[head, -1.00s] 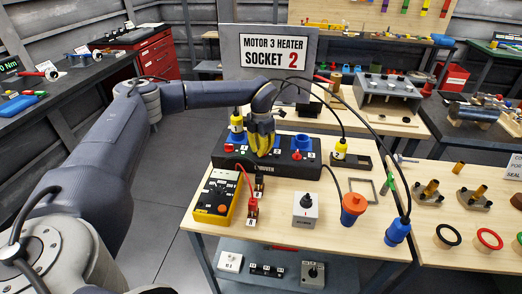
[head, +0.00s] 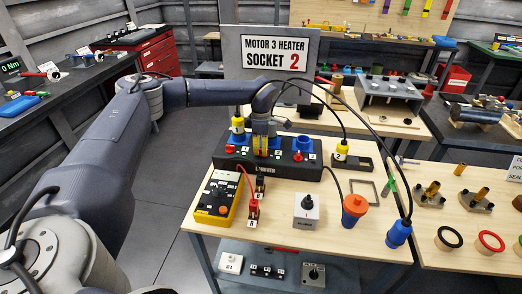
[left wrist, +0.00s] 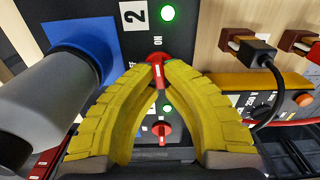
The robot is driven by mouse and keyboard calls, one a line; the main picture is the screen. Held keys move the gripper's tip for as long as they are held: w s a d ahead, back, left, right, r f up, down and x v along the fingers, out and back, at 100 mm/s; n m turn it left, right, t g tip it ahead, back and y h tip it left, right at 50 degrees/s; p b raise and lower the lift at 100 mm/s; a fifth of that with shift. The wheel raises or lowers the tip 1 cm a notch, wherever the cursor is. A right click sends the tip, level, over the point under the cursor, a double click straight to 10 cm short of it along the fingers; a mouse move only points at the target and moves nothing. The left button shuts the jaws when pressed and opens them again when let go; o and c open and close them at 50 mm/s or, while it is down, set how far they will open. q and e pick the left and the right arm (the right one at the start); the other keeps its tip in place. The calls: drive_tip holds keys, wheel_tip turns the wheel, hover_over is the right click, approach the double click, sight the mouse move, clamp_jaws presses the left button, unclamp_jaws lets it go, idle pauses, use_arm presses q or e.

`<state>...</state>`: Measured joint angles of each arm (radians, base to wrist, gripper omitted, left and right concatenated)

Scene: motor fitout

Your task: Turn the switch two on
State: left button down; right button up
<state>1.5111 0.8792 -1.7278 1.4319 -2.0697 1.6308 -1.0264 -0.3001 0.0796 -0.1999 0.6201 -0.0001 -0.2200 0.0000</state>
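The black switch box (head: 232,164) stands on the wooden bench, with blue sockets and red knobs. My left gripper (head: 261,146), with yellow fingers, points down at the middle of the box. In the left wrist view the fingertips (left wrist: 159,62) close around the red knob of switch two (left wrist: 158,72), beside the "2" label (left wrist: 134,14); the fingers hide part of it. A green light (left wrist: 168,13) glows near that label. A second red knob (left wrist: 161,132) and green light (left wrist: 168,108) show between the fingers. My right gripper is not in view.
A yellow multimeter (head: 208,210), a grey switch block (head: 306,210), an orange plug (head: 354,207) and a blue plug (head: 399,234) are in front of the box. A sign (head: 277,54) reading "Motor 3 heater socket 2" stands behind. Black cables arch over the right side.

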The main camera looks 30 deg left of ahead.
use_arm(q)
drive_tip(key=shift+m, duration=0.4)
drive_tip(key=c, duration=1.5)
unclamp_jaws()
drive_tip(key=shift+r, duration=0.1)
wheel_tip(320, 180, up, 12)
drive_tip(key=shift+w+d, duration=0.1)
